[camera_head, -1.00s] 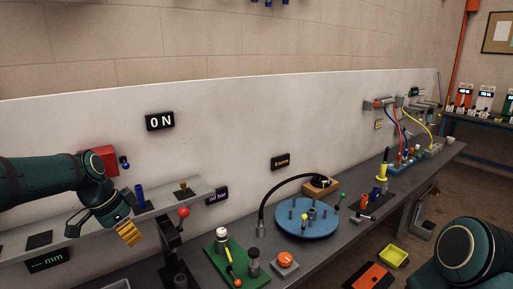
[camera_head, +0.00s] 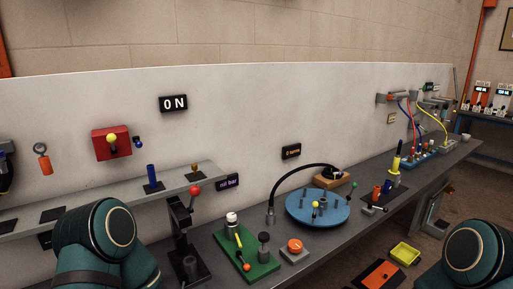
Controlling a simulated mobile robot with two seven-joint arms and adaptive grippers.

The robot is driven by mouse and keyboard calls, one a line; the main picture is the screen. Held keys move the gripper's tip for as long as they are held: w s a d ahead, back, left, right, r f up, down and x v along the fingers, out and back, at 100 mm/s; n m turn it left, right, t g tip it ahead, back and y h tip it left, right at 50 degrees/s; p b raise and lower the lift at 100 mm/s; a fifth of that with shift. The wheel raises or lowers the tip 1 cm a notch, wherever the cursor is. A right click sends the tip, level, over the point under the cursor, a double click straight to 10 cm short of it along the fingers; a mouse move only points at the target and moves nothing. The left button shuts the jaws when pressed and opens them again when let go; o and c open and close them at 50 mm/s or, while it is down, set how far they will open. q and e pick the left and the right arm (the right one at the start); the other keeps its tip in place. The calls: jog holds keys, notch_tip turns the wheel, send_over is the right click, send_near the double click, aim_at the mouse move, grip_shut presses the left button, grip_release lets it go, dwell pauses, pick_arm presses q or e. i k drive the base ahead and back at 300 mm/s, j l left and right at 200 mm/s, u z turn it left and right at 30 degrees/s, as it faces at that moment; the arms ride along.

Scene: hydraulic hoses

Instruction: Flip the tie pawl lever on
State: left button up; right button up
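No part is labelled as the tie pawl lever, so I cannot tell which one it is. Several levers show: a yellow-knobbed lever on a red wall box (camera_head: 101,148), a red-balled lever (camera_head: 195,190) on a black stand, and a yellow lever with an orange end (camera_head: 240,246) on a green plate (camera_head: 262,268). A green-tipped lever (camera_head: 353,185) is by the blue disc (camera_head: 300,207). A sign reading "ON" (camera_head: 173,103) hangs on the white panel. Both grippers are out of view; only my arm links show at the lower left and lower right.
A grey shelf (camera_head: 110,208) with a blue cylinder (camera_head: 152,176) runs along the panel. An orange button (camera_head: 294,247) stands right of the green plate. A black hose (camera_head: 285,182) arches behind the disc. A yellow bin (camera_head: 405,253) is on the floor.

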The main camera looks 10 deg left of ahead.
aim_at(139, 143)
jog(key=i+l+u, duration=0.1)
jog(key=u, duration=0.3)
jog(key=i+l+u, duration=0.15)
jog(key=u, duration=0.25)
jog(key=i, duration=0.1)
